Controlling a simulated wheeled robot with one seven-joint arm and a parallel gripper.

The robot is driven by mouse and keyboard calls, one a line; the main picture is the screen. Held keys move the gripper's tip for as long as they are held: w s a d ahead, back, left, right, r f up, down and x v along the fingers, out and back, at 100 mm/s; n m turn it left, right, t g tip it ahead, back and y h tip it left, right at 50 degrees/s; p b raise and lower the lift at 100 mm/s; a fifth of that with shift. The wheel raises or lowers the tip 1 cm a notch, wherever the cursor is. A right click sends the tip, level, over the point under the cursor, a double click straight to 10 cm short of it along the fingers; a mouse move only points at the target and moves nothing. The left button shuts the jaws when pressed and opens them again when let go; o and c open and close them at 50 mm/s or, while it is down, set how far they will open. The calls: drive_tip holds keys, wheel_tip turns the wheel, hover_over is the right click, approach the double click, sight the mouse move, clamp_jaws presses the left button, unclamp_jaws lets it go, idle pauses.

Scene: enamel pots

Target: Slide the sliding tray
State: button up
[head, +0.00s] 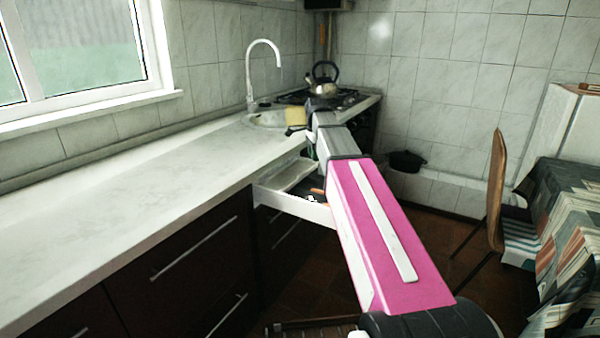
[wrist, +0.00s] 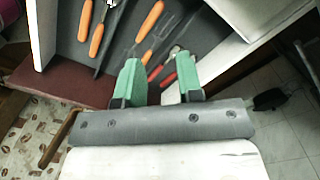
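An open drawer (head: 300,206) with white sides juts out from under the counter in the head view. A pale shallow tray (head: 290,174) sits in its upper part, likely the sliding tray. In the wrist view a pale flat surface (wrist: 250,14) at the top right looks like part of this tray, but I cannot be sure.
Orange-handled utensils (wrist: 98,38) lie in the drawer, several near my fingers. The counter (head: 130,230) runs along the left, with a sink and faucet (head: 264,60), and a kettle (head: 324,80) on the stove behind. A chair (head: 497,190) and cloth-covered table (head: 570,220) stand right.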

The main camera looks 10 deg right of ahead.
drive_tip(key=w+a+r+n, duration=0.25)
drive_tip(key=a+n, duration=0.25)
drive_tip(key=n, duration=0.4)
drive_tip(key=f, duration=0.7)
drive_tip(key=w+f, duration=0.1)
drive_tip(key=f, duration=0.3)
drive_tip(key=shift+f, duration=0.15)
clamp_jaws()
